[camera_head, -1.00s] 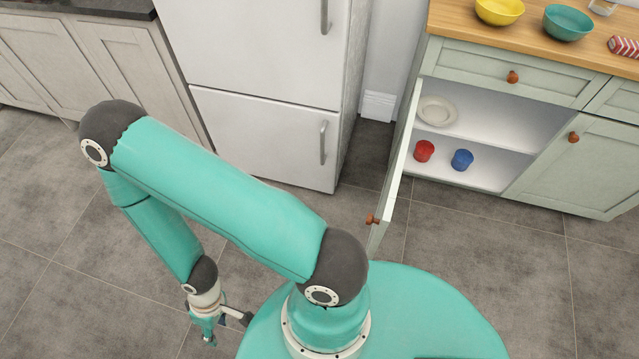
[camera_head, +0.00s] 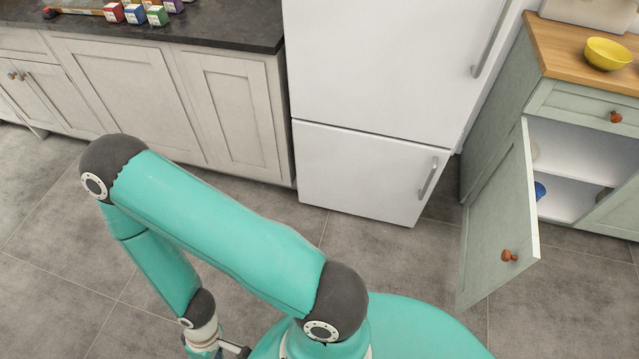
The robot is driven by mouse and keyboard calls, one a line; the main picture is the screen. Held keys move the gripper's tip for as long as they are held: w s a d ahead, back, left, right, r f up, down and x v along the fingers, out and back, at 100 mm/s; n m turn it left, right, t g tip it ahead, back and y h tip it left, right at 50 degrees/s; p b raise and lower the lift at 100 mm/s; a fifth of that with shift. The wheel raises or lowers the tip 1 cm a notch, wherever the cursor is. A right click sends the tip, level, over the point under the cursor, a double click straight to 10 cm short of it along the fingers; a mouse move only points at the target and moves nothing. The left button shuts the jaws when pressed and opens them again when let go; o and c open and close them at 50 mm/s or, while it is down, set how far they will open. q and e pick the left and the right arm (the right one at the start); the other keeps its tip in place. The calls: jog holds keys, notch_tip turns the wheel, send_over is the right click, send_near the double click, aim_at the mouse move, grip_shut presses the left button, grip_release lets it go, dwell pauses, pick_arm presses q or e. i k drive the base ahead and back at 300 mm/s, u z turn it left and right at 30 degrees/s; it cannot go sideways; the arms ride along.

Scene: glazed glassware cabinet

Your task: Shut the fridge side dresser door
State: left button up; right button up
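The fridge side dresser door (camera_head: 497,222) is pale green with an orange-brown knob (camera_head: 508,256). It stands wide open, swung out from the green dresser (camera_head: 490,135) at the right. Behind it part of the shelved inside shows, with a blue cup (camera_head: 540,190) partly hidden by the door. My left gripper (camera_head: 203,352) hangs low at the bottom edge, far to the left of the door and touching nothing I can see. Its fingers are mostly cut off by the frame. My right gripper is out of view.
The white fridge (camera_head: 370,170) stands left of the dresser, with a narrow gap between. Grey cabinets (camera_head: 140,95) with a dark counter line the left. A yellow bowl (camera_head: 608,54) sits on the dresser top. Tiled floor (camera_head: 400,262) before the fridge is clear.

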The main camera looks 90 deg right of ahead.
aim_at(501, 238)
jog(key=u, duration=0.4)
jog(key=i, duration=0.35)
jog(key=z, duration=2.7)
jog(key=i, duration=0.3)
jog(key=z, duration=2.1)
jog(key=k, duration=0.5)
jog(key=z, duration=0.4)
jog(key=i, duration=1.55)
jog(key=u, duration=0.45)
